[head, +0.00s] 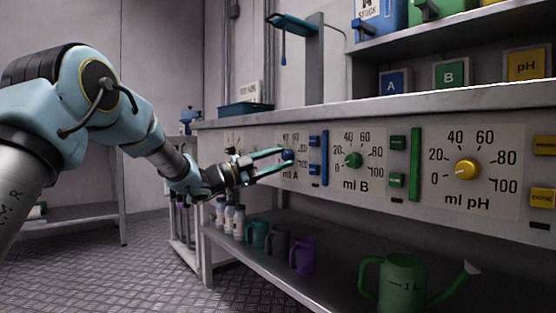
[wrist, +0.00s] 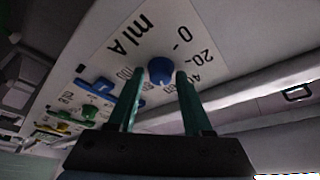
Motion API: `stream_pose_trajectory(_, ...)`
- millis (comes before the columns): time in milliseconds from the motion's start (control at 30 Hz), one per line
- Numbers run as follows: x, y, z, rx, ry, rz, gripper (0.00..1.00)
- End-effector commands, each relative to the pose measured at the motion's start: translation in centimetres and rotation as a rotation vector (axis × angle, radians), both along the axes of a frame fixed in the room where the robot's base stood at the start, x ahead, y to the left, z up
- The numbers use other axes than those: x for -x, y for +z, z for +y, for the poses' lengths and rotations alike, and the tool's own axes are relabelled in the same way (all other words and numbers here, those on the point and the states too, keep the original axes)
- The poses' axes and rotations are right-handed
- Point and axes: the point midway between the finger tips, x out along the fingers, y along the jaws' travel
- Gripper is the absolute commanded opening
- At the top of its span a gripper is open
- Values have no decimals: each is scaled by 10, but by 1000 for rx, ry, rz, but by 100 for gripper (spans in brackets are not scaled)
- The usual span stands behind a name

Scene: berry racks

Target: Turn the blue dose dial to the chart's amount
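The blue dose dial (head: 288,155) is on the front panel at the "ml A" scale, partly covered by my gripper in the head view. In the wrist view the blue dial (wrist: 160,70) shows between and just beyond the fingertips. My gripper (head: 282,161) is open, with one green finger on each side of the dial; it also shows in the wrist view (wrist: 160,74). A gap shows between the fingers and the dial in the wrist view. I cannot tell where the dial's pointer stands. A small white card (head: 248,93) has lettering too small to read; I cannot tell whether it is the chart.
A green dial (head: 353,160) and a yellow dial (head: 467,169) sit to the right on the same panel, with blue, green and yellow buttons between. The counter edge (head: 400,108) juts above. A lower shelf (head: 270,262) holds bottles, jugs and a green watering can (head: 402,282).

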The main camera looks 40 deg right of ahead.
Motion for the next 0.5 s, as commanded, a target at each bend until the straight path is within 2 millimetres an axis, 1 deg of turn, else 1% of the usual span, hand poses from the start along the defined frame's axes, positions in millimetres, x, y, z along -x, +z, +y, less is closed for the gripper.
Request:
stream_pose_trajectory(33, 0, 0, 0, 0, 0, 0, 57)
stream_pose_trajectory(133, 0, 0, 0, 0, 0, 0, 68)
stream_pose_trajectory(167, -1, 0, 0, 0, 0, 0, 69)
stream_pose_trajectory(367, -1, 0, 1, 0, 1, 0, 69)
stream_pose_trajectory(500, -4, -1, 7, 0, 1, 0, 69)
